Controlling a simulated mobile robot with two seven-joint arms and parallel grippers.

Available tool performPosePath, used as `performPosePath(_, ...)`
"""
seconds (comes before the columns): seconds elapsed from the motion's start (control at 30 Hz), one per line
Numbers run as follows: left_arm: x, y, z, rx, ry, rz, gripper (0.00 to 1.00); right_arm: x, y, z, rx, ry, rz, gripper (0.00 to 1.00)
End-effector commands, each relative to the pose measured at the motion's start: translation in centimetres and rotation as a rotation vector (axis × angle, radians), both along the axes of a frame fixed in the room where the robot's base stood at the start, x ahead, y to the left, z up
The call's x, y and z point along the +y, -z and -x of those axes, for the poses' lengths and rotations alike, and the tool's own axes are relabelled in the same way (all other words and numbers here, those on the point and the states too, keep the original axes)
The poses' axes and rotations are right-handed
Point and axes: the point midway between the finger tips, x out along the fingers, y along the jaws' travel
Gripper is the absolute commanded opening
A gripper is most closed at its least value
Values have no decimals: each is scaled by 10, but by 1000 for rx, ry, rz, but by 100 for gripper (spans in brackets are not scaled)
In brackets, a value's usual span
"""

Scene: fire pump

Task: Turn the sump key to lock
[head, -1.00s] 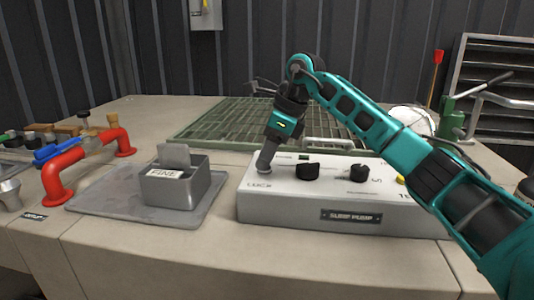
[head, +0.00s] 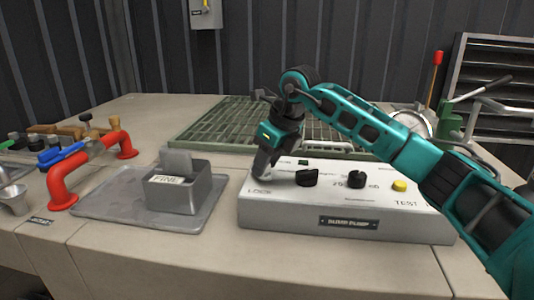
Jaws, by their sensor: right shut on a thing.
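The sump pump panel (head: 290,215) is a white box with a dark "SUMP PUMP" label on its front and the word "LOCK" at the left of its top. My right gripper (head: 262,178) points down at the left end of the panel top, beside "LOCK". It is shut on the sump key, which my fingers hide; I cannot tell how far the key is turned. A black knob (head: 307,178) sits just right of the fingers. A second black knob (head: 356,180) and a yellow button (head: 399,185) lie further right. My left gripper is out of view.
A grey box labelled "FINE" (head: 186,192) stands on a grey tray (head: 120,207) left of the panel. A red pipe (head: 62,186) with a blue handle is at far left. A green grate (head: 225,120) lies behind the panel.

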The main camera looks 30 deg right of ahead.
Motion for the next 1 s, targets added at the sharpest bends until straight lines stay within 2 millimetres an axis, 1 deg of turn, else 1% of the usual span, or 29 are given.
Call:
performPosePath(0.03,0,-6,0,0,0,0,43,0,-3,1,1,42,3,8)
performPosePath(0.3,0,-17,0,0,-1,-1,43,2,-3,1,-1,298,2,8)
performPosePath(0.8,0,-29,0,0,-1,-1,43,5,-1,0,-1,767,1,8)
performPosePath(1.0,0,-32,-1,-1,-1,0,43,6,-1,0,-2,923,1,8)
